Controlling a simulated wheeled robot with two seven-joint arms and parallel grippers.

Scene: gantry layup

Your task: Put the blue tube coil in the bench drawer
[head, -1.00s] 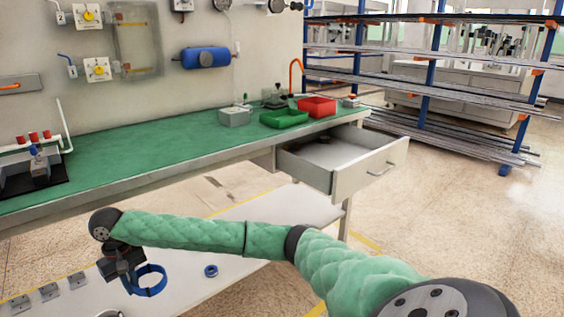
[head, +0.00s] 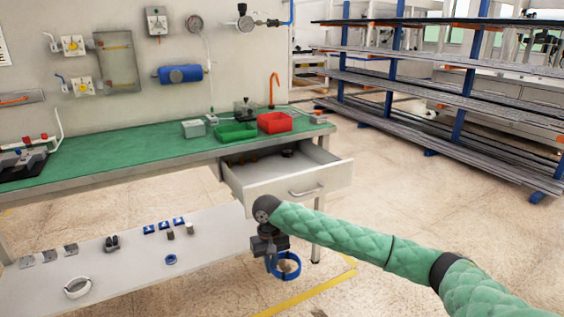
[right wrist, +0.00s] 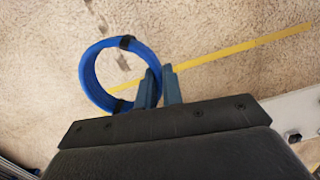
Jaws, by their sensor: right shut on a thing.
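The blue tube coil (head: 287,267) hangs from my right gripper (head: 270,257) in the head view, in front of the bench and lower than the drawer. In the right wrist view the coil (right wrist: 92,78) is a blue ring with black bands, and the fingers of my right gripper (right wrist: 160,88) are shut on its edge. The bench drawer (head: 300,189) is pulled open under the green bench top. A small dark round thing and some brownish things lie inside it. My left gripper is not in view.
The green bench top (head: 130,153) carries a green bin (head: 236,132), a red bin (head: 275,122) and a grey box. The lower shelf (head: 130,265) holds a white ring (head: 77,287), a small blue ring (head: 171,260) and small fittings. A pipe rack (head: 440,95) stands at right.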

